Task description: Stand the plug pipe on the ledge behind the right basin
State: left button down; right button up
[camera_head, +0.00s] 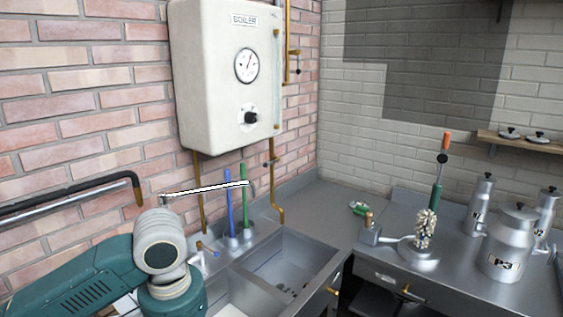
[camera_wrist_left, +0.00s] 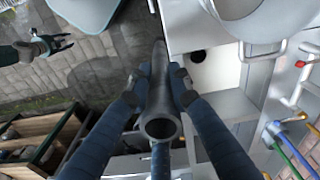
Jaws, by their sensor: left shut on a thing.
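The plug pipe (camera_wrist_left: 158,95), a grey hollow tube with a flared open end towards the camera, is gripped in the left wrist view. My left gripper (camera_wrist_left: 160,88) is shut on it, one dark finger on each side. In the head view my teal arm hides gripper and pipe. The right basin (camera_head: 290,259) is a steel sink. The ledge (camera_head: 262,217) runs behind it along the brick wall. A dark gripper, seemingly my right one (camera_wrist_left: 60,43), shows small at the left wrist view's upper left, fingers apart and empty.
A blue rod (camera_head: 231,203) and a green rod (camera_head: 244,200) stand upright on the ledge. A striped bar (camera_head: 205,190) extends near them. The boiler (camera_head: 225,80) hangs above. Metal cans (camera_head: 508,245) stand farther right.

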pick_arm(q)
jog(key=s+a+f+n+b, duration=0.2)
jog(key=s+f+n+b, duration=0.1)
jog(key=s, duration=0.5)
jog(key=shift+s+f+n+b, duration=0.3)
jog(key=shift+f+n+b, duration=0.15)
jog(key=shift+f, duration=0.45)
pick_arm(e)
jog(key=f, duration=0.1)
jog(key=s+f, duration=0.1)
jog(key=f, duration=0.3)
jog(key=shift+s+d, duration=0.1)
jog(key=shift+s, duration=0.3)
pick_arm(q)
jog(key=shift+f, duration=0.1)
pick_arm(e)
jog(key=shift+w, duration=0.1)
jog(key=shift+w+r, duration=0.1)
jog(key=shift+w, duration=0.05)
pick_arm(q)
jog(key=shift+a, duration=0.1)
